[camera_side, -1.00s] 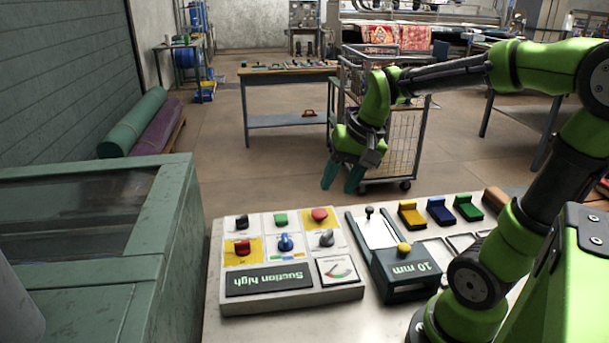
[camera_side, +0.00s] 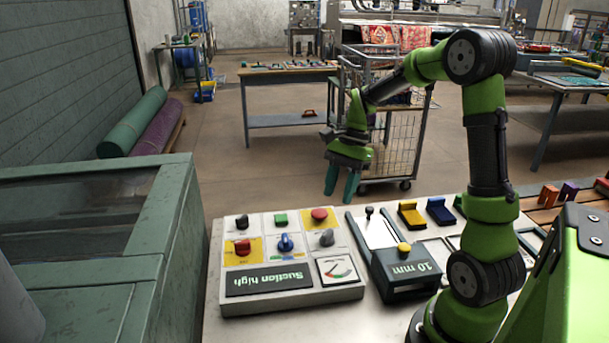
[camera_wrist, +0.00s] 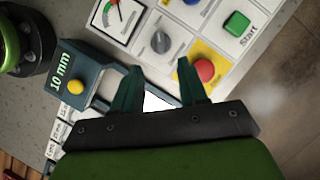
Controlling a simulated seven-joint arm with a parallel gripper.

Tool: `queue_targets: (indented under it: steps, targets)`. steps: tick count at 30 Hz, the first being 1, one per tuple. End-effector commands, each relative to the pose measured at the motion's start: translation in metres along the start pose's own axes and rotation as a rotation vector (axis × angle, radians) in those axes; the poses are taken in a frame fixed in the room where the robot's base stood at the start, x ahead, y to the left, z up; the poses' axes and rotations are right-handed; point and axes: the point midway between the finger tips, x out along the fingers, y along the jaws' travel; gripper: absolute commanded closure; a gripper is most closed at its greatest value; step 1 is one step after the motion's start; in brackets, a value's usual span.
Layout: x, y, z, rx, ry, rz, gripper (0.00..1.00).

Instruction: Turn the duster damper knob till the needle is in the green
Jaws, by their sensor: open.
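The control panel (camera_side: 290,300) lies on the bench. The needle's exact place on the coloured arc is too small to tell. A grey knob (camera_side: 327,238) sits behind the gauge; in the wrist view it is also plain (camera_wrist: 161,42). Blue (camera_side: 285,243), red (camera_side: 242,247) and black (camera_side: 242,221) knobs share the panel; I cannot read which is labelled duster damper. My gripper (camera_side: 341,192) is open and empty, above and beyond the panel's far edge.
A red mushroom button (camera_side: 319,215) and green start button (camera_side: 281,219) sit close to the grey knob. A dark unit with a "10 mm" display (camera_side: 405,269) and yellow knob stands right of the panel. The air above the panel is clear.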

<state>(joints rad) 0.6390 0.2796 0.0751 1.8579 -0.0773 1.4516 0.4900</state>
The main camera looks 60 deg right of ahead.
Motion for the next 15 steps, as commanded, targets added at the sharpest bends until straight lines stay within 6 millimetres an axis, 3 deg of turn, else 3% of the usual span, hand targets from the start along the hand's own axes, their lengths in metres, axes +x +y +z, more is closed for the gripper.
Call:
queue_targets:
  steps: [9, 15]
  targets:
    - [0.068, 0.001, 0.001, 0.0, -0.002, 0.004, 0.57]
    - [0.09, 0.0, 0.001, -0.002, -0.001, 0.001, 0.57]
